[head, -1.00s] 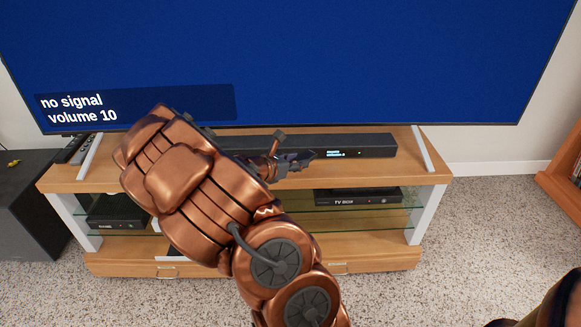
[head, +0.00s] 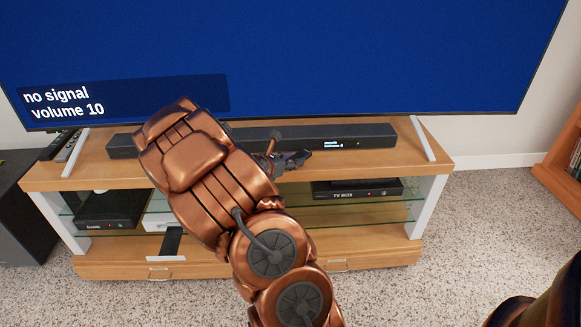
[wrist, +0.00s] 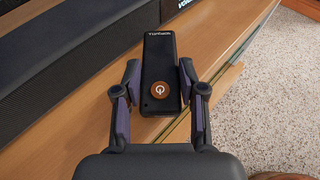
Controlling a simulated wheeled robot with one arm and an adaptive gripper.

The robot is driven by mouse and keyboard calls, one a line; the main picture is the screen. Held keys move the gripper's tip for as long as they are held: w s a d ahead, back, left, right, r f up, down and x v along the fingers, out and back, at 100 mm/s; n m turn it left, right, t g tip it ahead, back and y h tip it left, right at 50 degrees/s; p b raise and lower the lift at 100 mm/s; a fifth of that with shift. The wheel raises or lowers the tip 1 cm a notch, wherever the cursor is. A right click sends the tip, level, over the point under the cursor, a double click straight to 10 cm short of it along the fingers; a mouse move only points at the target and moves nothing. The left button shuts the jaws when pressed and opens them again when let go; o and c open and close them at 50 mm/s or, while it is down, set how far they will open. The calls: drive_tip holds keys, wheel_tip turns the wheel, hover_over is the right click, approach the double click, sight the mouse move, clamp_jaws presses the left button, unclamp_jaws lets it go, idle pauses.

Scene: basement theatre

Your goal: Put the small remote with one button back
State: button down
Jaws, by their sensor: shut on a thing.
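My gripper (wrist: 160,97) is shut on a small black remote (wrist: 160,60) with one round orange-brown power button near its lower end. The fingers hold it by its two long sides. The remote is above the front part of the TV stand's wooden top (wrist: 62,148); I cannot tell whether it touches it. In the head view my gripper (head: 290,160) is in front of the soundbar, and the remote cannot be made out clearly there. Dark remotes (head: 66,145) lie at the left end of the stand top.
The soundbar (head: 350,137) runs along the back of the stand top under the large TV (head: 350,60). The TV box (head: 360,188) and another black box (head: 108,210) sit on the glass shelf. The stand top right of my gripper is partly clear.

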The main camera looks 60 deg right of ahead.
drive_tip(key=shift+d+f, duration=0.1)
drive_tip(key=shift+f, duration=0.4)
drive_tip(key=shift+w+r, duration=0.1)
drive_tip(key=shift+r, duration=0.1)
drive_tip(key=c, duration=0.7)
unclamp_jaws()
drive_tip(key=shift+o, duration=0.2)
drive_tip(key=p+v, duration=0.3)
drive_tip(key=v, duration=0.9)
drive_tip(key=shift+p, duration=0.3)
